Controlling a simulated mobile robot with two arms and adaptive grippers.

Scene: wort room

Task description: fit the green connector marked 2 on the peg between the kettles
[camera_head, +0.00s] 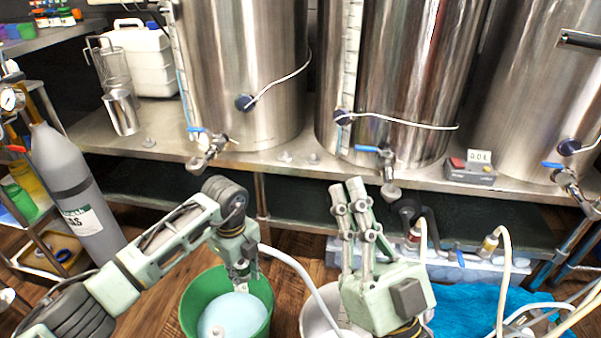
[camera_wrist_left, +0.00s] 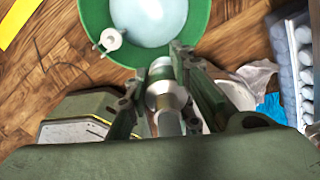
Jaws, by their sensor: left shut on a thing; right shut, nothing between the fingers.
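My left gripper (camera_head: 243,277) points down over the green bucket and is shut. In the left wrist view, its fingers (camera_wrist_left: 175,55) hold a pale, metallic-looking cylindrical fitting (camera_wrist_left: 163,90). No green colour or number 2 can be made out on it, so I cannot tell if it is the connector. Two small pegs, one at left (camera_head: 285,157) and one at right (camera_head: 313,158), stand on the steel bench between the left kettle (camera_head: 250,70) and the middle kettle (camera_head: 405,75). My right gripper (camera_head: 346,187) is shut and empty, fingers pointing up, in front of the middle kettle.
The green bucket (camera_head: 188,305) holds pale blue liquid; a white fitting (camera_wrist_left: 110,40) sits at its rim. A white bucket (camera_head: 312,318) stands beside it. Valves, left (camera_head: 207,150) and middle (camera_head: 388,170), jut over the bench edge (camera_head: 240,163). A grey gas cylinder (camera_head: 75,190) stands left.

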